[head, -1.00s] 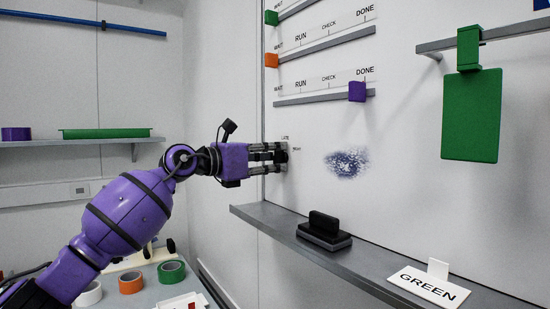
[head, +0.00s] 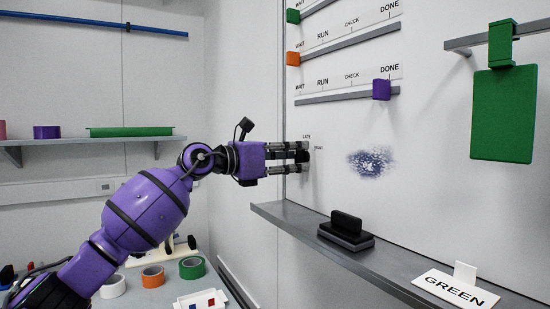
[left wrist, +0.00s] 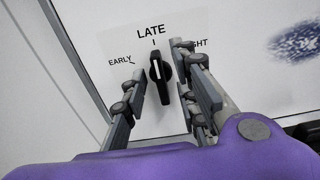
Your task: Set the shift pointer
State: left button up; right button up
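The shift pointer (left wrist: 160,70) is a black knob with a white line on the white wall board. In the left wrist view its line points up to the LATE mark (left wrist: 151,31); EARLY (left wrist: 120,61) is left, and a partly hidden word ending in "HT" is right. In the head view the knob (head: 305,155) is partly hidden by my fingers. My left gripper (head: 297,156) is at the board, its fingers on either side of the knob. The left wrist view shows gaps between the fingers and the knob. My right gripper is not in view.
A grey ledge (head: 300,218) below carries a black eraser-like block (head: 346,230) and a GREEN card (head: 455,288). Slider rails with a purple slider (head: 381,89) are above. A blue smudge (head: 370,162) is right of the knob. A green plate (head: 503,115) hangs farther right.

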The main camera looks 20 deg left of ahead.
pick_arm(q)
jog(key=v, duration=1.1)
